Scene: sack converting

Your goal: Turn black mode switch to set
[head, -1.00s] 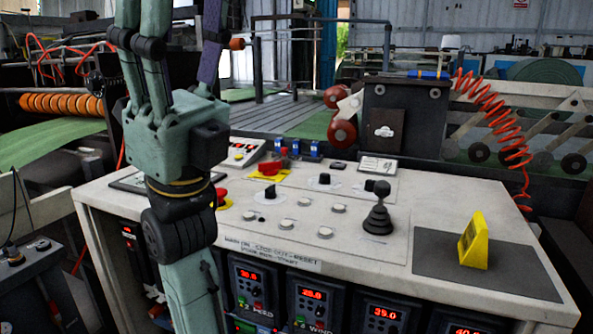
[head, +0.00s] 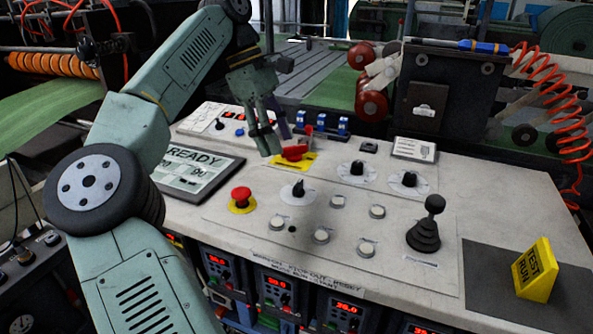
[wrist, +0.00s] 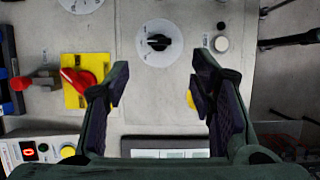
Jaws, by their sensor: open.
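A black rotary switch on a round white dial (head: 298,190) sits on the sloped control panel, right of the red stop button. It also shows in the wrist view (wrist: 159,42), top middle, its bar lying roughly across the picture. Two similar black knobs sit further back, the nearer-to-middle one (head: 357,168) and a right one (head: 409,180). The dial lettering is too small to read, so I cannot tell which is labelled mode. My gripper (head: 274,138) is open and empty above the panel's back left, apart from the switch. In the wrist view its fingers (wrist: 160,92) stand below the dial.
A red handle on a yellow plate (head: 293,153) is close to my gripper. The red stop button (head: 241,195), READY screen (head: 200,170), several white buttons, a black joystick (head: 427,225) and a yellow TEST RUN sign (head: 534,270) share the panel.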

